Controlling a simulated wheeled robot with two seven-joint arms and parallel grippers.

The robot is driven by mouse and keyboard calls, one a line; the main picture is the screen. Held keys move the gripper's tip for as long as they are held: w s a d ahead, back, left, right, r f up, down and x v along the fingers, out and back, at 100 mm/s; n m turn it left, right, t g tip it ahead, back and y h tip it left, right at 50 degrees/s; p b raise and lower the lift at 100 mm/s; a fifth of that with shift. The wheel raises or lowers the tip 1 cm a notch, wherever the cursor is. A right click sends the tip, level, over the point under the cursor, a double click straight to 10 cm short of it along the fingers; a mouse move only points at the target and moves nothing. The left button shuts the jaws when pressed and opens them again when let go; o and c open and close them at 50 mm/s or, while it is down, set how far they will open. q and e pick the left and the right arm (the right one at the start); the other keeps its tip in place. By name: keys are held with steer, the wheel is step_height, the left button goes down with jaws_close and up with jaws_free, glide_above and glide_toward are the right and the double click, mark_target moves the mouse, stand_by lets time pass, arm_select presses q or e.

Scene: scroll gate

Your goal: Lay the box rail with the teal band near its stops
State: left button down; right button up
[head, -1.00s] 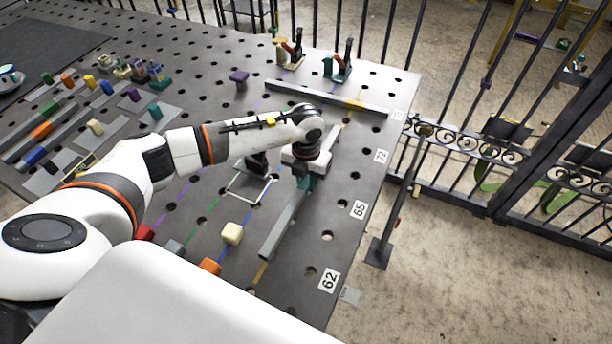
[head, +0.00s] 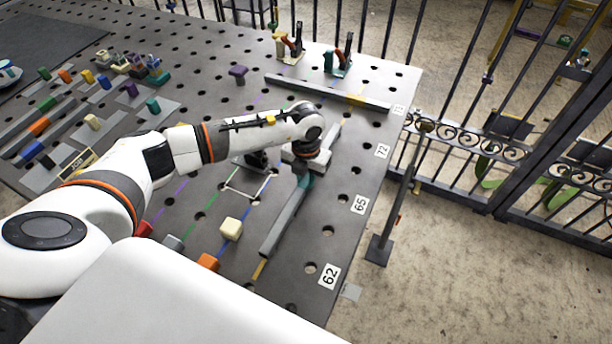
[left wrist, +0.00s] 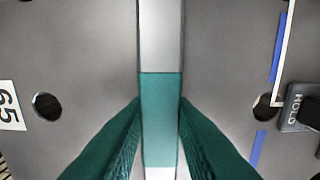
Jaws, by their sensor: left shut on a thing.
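A long grey box rail (head: 282,223) lies over the yellow line near the right edge of the perforated table. In the left wrist view its teal band (left wrist: 160,118) is between the fingertips. My left gripper (left wrist: 160,135), with teal fingers, is shut on the rail at the band. It also shows in the head view (head: 304,180), pointing down, with the wrist hiding part of the rail. I cannot tell whether the rail touches the table. A cream block (head: 231,228) and an orange block (head: 208,262) sit left of its near end. My right gripper is not in view.
Another grey bar (head: 325,94) lies across the table behind my wrist. Toggle clamps (head: 338,63) stand at the back. A dark HOLD piece (left wrist: 303,110) is right of the rail in the wrist view. Number labels (head: 359,204) line the right edge.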

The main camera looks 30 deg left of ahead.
arm_select(q)
steer(key=shift+f, duration=0.1)
steer(key=c, duration=1.1)
jaws_free()
steer(key=shift+c, duration=0.2)
step_height(320, 180, up, 12)
steer(key=b, duration=0.3)
